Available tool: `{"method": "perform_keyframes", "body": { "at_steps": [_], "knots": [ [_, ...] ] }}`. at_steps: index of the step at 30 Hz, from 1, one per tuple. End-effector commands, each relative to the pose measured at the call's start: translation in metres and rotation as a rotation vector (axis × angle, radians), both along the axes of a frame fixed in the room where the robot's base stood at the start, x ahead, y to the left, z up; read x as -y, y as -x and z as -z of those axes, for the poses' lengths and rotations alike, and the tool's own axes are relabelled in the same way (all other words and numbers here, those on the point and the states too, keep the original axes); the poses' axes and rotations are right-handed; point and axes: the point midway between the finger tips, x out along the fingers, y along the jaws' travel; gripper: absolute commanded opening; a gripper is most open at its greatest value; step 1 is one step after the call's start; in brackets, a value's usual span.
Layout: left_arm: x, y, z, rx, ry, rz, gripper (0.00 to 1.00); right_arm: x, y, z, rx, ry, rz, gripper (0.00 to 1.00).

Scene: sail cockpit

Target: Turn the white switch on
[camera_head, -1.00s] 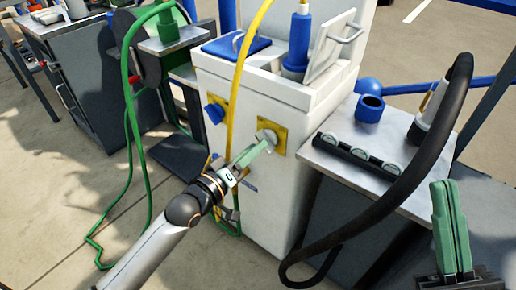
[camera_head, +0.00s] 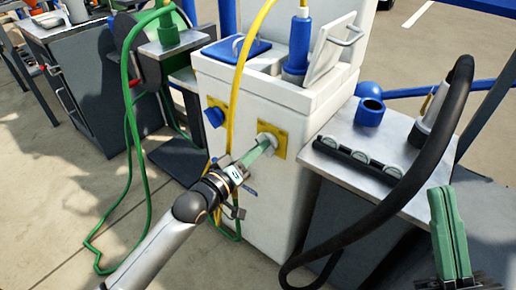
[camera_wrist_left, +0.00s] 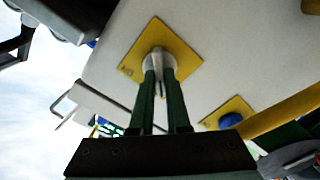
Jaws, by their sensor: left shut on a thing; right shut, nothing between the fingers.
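The white switch (camera_head: 267,139) is a round knob on a yellow plate (camera_head: 281,146) on the front of the white cabinet. My left gripper (camera_head: 264,145) reaches it from the lower left, and its green fingers are shut on the knob. In the left wrist view the white switch (camera_wrist_left: 158,60) sits between the fingertips (camera_wrist_left: 160,72), which hide part of it. My right gripper (camera_head: 450,232) is at the lower right, its green fingers shut together and empty, away from the switch.
A blue knob (camera_head: 215,112) on a second yellow plate is left of the switch. A yellow hose (camera_head: 236,95) hangs between them. A black hose (camera_head: 425,150) arches over the grey side table (camera_head: 335,170) at right. A green hose (camera_head: 130,130) hangs at left.

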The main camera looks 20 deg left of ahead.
Motion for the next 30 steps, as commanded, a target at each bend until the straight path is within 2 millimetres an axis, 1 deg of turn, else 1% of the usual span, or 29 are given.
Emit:
{"method": "perform_keyframes", "body": {
  "at_steps": [11,17,23,30],
  "knots": [
    [0.000,0.000,0.000,0.000,-0.001,0.000,0.00,0.001,0.000,-0.001,0.002,-0.004,0.003,0.00],
    [0.000,0.000,-0.001,0.008,-0.023,0.000,0.00,0.001,0.000,-0.006,0.004,-0.006,0.008,0.00],
    [0.000,0.000,-0.004,0.037,-0.107,0.000,0.00,0.002,0.000,-0.021,0.018,0.004,0.019,0.00],
    [0.001,0.000,-0.005,0.102,-0.292,0.000,0.00,0.004,0.000,-0.048,0.040,0.031,0.046,0.00]
  ]
}}
